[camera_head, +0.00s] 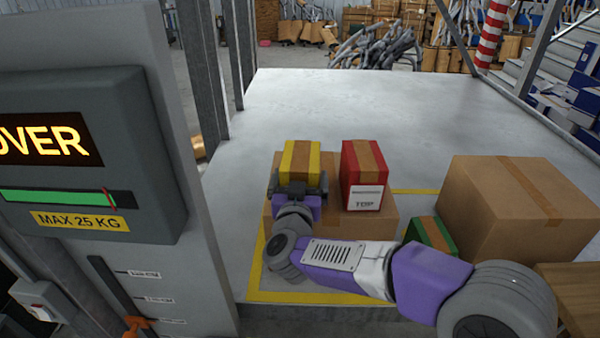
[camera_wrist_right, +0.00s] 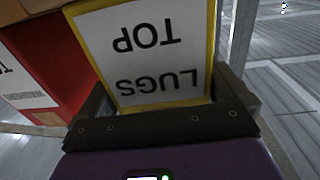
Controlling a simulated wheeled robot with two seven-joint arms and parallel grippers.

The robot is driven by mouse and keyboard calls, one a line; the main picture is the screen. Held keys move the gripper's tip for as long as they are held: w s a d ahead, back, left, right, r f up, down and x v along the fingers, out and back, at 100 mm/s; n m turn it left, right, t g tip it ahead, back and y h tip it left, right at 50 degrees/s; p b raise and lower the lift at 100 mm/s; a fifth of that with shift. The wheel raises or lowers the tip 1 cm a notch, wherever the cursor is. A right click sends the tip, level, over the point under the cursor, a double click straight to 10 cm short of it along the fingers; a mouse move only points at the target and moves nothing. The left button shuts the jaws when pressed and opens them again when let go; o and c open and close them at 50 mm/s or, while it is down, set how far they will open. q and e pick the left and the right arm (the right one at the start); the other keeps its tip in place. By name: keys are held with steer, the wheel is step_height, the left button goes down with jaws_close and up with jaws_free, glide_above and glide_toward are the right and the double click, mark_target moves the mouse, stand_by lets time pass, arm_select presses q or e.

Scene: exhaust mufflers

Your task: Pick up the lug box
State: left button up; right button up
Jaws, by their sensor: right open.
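The lug box is a yellow box (camera_head: 300,157) with a brown tape strip, standing on a large cardboard box (camera_head: 375,218). In the right wrist view its white label (camera_wrist_right: 145,50) reads "LUGS TOP", upside down. My right gripper (camera_head: 298,182) is at the near side of the yellow box. Its jaws are open, with one finger on each side of the box; I cannot tell if they touch it. The gripper hides the lower front of the box. My left gripper is not in view.
A red box (camera_head: 365,172) stands close to the right of the yellow one. A green box (camera_head: 430,236) and a big cardboard box (camera_head: 515,208) are further right. A display panel (camera_head: 80,150) reading "OVER" and "MAX 25 KG" is at left. The platform behind is clear.

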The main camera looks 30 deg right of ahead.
steer(key=x, duration=0.2)
steer(key=shift+w+f, duration=0.2)
steer(key=shift+w, duration=0.15)
steer(key=shift+s+a+r, duration=0.1)
steer(key=shift+s+r, duration=0.15)
steer(key=shift+s, duration=0.15)
steer(key=shift+c, duration=0.3)
steer(key=shift+w+f, duration=0.1)
steer(key=c, duration=1.2)
steer(key=shift+c, duration=0.3)
